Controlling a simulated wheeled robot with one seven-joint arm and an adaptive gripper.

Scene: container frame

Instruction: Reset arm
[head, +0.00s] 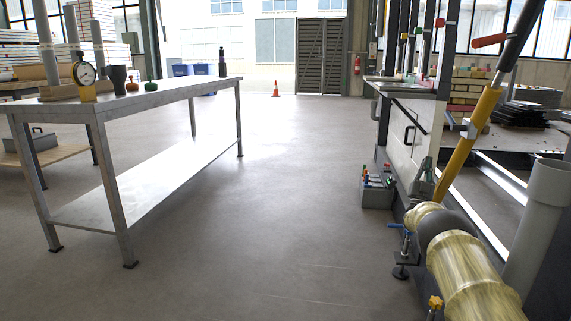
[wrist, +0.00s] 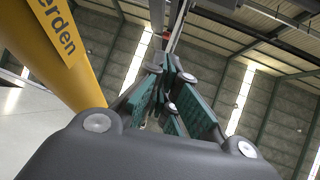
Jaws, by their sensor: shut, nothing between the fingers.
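My gripper (head: 423,172) is at the right of the head view, pointing up at the end of my arm, just left of a slanted yellow pole (head: 468,140). In the wrist view my gripper (wrist: 172,82) shows its dark fingers with teal pads brought together, with nothing held. The yellow pole (wrist: 62,50), with dark lettering ending in "erden", rises close on the left there. I cannot tell from these frames whether the gripper touches the pole.
A metal table (head: 150,98) with a dial gauge (head: 84,73) stands at left. A white cabinet (head: 402,135) and a grey box with coloured knobs (head: 376,190) are beyond my gripper. A grey pipe (head: 540,215) stands at right. The middle floor is clear to an orange cone (head: 276,89).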

